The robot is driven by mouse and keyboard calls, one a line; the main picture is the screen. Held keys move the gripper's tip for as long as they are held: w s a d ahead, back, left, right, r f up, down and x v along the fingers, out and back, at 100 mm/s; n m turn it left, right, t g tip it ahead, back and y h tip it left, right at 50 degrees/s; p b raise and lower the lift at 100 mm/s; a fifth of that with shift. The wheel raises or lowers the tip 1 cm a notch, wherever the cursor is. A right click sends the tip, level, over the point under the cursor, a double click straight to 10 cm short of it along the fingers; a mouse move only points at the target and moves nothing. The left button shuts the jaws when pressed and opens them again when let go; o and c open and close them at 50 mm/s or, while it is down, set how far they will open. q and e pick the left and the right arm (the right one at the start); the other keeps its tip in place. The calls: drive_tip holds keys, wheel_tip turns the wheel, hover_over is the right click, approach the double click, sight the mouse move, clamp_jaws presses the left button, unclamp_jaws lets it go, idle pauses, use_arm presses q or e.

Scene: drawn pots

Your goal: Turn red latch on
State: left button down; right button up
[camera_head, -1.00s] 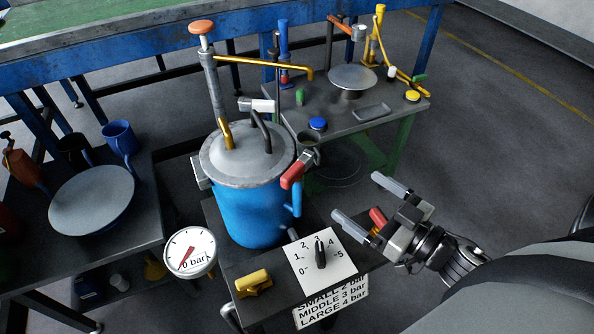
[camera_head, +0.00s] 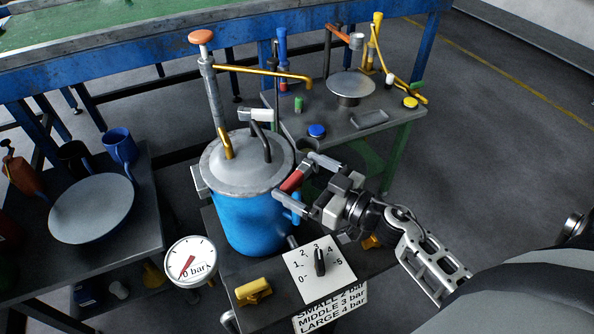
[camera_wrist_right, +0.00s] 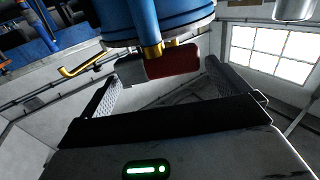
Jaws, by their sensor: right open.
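The red latch (camera_head: 293,180) sits on the right front side of the blue pot (camera_head: 245,222), just under the rim of its grey lid (camera_head: 246,165). My right gripper (camera_head: 300,176) is at the latch, open, with one finger behind it and one in front. In the right wrist view the red latch (camera_wrist_right: 172,63) with its grey end lies between the two spread fingers of my gripper (camera_wrist_right: 165,90), near their tips. I cannot tell whether a finger touches it. My left gripper is not in view.
A pressure gauge (camera_head: 190,261), a yellow valve handle (camera_head: 253,291) and a numbered dial plate (camera_head: 319,268) are at the front of the pot's table. A white-grey latch (camera_head: 257,115) is at the pot's back. A side table with a plate (camera_head: 91,208) stands left.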

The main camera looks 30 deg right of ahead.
drive_tip(key=shift+x, duration=0.85)
drive_tip(key=c, duration=0.9)
drive_tip(key=shift+o, duration=0.2)
